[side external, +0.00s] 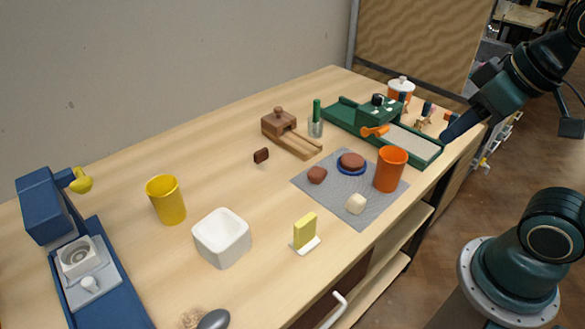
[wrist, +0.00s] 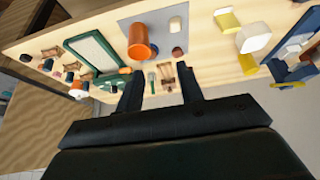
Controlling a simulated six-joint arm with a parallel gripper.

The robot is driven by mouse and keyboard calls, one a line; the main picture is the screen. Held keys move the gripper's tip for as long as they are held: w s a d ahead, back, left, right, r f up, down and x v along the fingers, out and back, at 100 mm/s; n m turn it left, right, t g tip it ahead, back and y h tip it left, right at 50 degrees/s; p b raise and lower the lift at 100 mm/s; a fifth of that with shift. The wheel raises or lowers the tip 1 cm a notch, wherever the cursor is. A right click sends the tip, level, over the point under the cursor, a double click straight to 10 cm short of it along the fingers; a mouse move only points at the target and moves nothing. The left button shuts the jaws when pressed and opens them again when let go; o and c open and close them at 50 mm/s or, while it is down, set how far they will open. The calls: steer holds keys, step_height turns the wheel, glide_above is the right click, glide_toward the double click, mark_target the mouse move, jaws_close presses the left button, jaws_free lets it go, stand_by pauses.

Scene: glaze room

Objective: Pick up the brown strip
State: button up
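A small dark brown block (side external: 261,155), the closest match to a brown strip, stands on the bare table in the side view, just left of a wooden tool. I cannot make it out for certain in the wrist view. My gripper (wrist: 160,88) is open and empty in the wrist view, its two fingers wide apart. In the side view my gripper (side external: 452,130) is at the table's far right end, by the green tray, well away from the brown block.
A grey mat (side external: 330,195) bears clay lumps and an orange cup (side external: 391,169). A green tray (side external: 425,148) lies at right. A yellow cup (side external: 166,200) and white bowl (side external: 222,240) stand left.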

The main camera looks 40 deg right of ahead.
steer(key=w+a+r+n+g+y, duration=0.1)
steer(key=w+a+r+n, duration=0.15)
steer(key=w, duration=0.55)
steer(key=w+a+r+n+g+y, duration=0.1)
steer(key=w+n, duration=0.2)
steer(key=w, duration=0.4)
steer(key=w+a+r+n+y, duration=0.1)
steer(key=w+a+r+n, duration=0.15)
steer(key=w, duration=0.55)
steer(key=w+d+f+n+g+y, duration=0.1)
steer(key=w+d+f+n+g, duration=0.2)
steer(key=w+f+n, duration=0.6)
steer(key=w+f, duration=0.6)
steer(key=w, duration=0.2)
steer(key=shift+f+n+g, duration=0.3)
steer(key=shift+f+n, duration=0.1)
steer(key=shift+a+f+y, duration=0.1)
steer(key=shift+y, duration=0.2)
glide_above(262, 150)
steer(key=d, duration=0.2)
steer(key=shift+d+f, duration=0.1)
steer(key=shift+f, duration=3.8)
steer(key=shift+f, duration=0.1)
steer(key=shift+x, duration=2.5)
